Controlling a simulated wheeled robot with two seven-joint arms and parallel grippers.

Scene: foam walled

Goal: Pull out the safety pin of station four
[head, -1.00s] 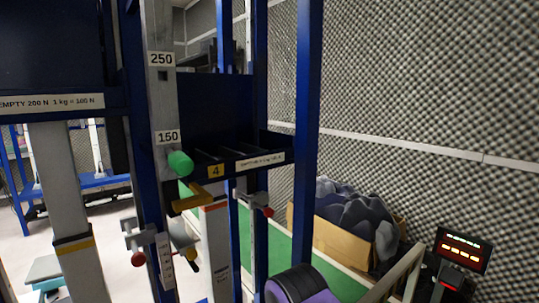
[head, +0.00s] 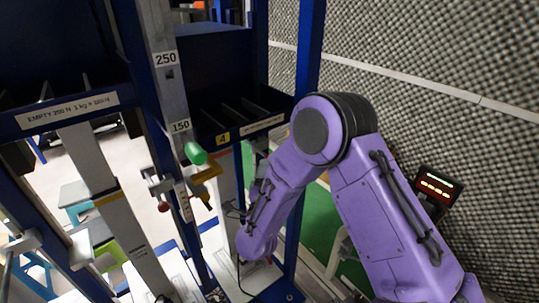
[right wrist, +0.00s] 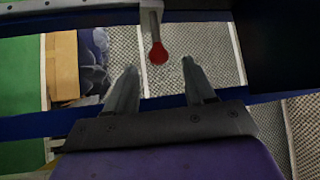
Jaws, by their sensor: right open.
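A red ball (head: 163,206) hangs lower left. In the right wrist view a red knob (right wrist: 158,53) hangs from a grey bracket (right wrist: 151,18). My right gripper (right wrist: 157,72) is open and empty, its fingers either side of the knob's line, the knob just beyond or level with the tips. In the head view my purple right arm hides that knob and the gripper's fingers. My left gripper is not in view.
Blue uprights (head: 305,60) and the grey post (head: 160,70) stand close to my right arm. A lit red display (head: 438,186) stands at the right. In the right wrist view, a cardboard box (right wrist: 62,65) with dark foam lies beyond a blue beam (right wrist: 40,127).

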